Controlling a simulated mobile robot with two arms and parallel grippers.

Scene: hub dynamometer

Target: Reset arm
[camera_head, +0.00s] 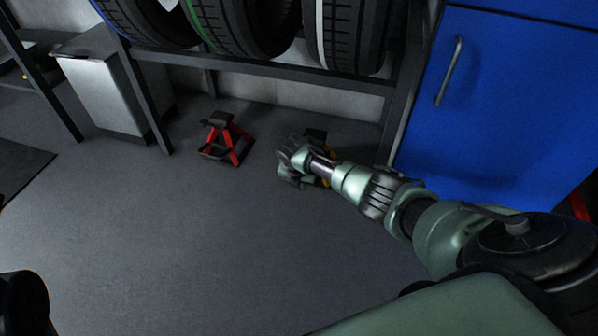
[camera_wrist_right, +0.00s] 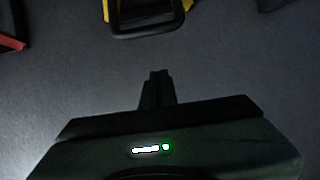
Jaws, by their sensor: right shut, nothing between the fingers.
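My right arm reaches in from the lower right of the head view. Its gripper (camera_head: 290,181) is over the grey floor (camera_head: 200,250), in front of a yellow and black object (camera_head: 325,181) that the arm partly hides. In the right wrist view the right gripper (camera_wrist_right: 158,75) is shut with nothing in it. The yellow and black object (camera_wrist_right: 148,18) is at the top of that view, apart from the fingertips. My left gripper is not in view.
A red jack stand (camera_head: 226,138) stands on the floor left of my right gripper. Behind are a tyre rack (camera_head: 270,70) with several tyres, a grey cabinet (camera_head: 105,85) and a blue cabinet (camera_head: 510,100). The front floor is clear.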

